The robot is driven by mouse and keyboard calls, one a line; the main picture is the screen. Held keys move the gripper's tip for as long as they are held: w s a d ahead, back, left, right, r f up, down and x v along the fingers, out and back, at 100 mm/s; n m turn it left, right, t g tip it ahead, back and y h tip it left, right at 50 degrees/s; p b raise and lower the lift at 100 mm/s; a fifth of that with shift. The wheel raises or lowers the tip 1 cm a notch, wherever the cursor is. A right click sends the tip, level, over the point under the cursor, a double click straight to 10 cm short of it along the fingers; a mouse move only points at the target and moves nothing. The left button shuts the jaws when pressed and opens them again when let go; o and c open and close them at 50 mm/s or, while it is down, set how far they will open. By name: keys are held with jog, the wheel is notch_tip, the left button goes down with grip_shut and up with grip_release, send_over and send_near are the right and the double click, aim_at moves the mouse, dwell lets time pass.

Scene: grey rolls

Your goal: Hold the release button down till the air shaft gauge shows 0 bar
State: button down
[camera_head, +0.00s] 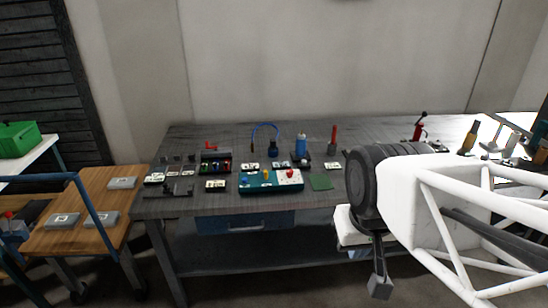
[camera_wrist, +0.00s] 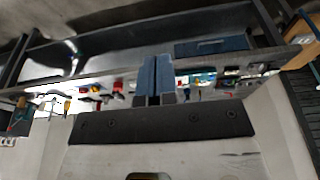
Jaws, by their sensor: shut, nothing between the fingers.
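A teal and white box (camera_head: 258,188) with a red knob or button (camera_head: 290,173) and a yellow part on top sits near the front edge of the grey bench. I cannot tell which part is the release button, and no gauge reading is legible. My gripper (camera_head: 380,287) hangs in front of the bench, right of the box and apart from it. In the wrist view my gripper (camera_wrist: 155,98) has its two blue-grey fingers together with nothing between them. The bench top shows beyond them, too small to make out the box surely.
A wooden table (camera_head: 85,205) with several grey boxes stands at left. A drawer (camera_head: 245,223) is under the bench. My white arm hides the bench's right part.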

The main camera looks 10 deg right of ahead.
dwell(0.3)
jog(key=w+a+r+y, duration=0.1)
jog(key=w+r, duration=0.1)
jog(key=w, duration=0.7)
jog(key=w+a+r+y, duration=0.1)
jog(key=w+r, duration=0.1)
jog(key=w, duration=0.7)
jog(key=m+t+y, duration=0.2)
jog(key=t+y, duration=0.2)
jog(key=t, duration=0.1)
send_over(305, 161)
notch_tip(305, 161, down, 21)
jog(key=shift+w, duration=0.15)
jog(key=shift+d+f, duration=0.1)
jog(key=shift+f, duration=0.15)
jog(key=shift+f, duration=4.2)
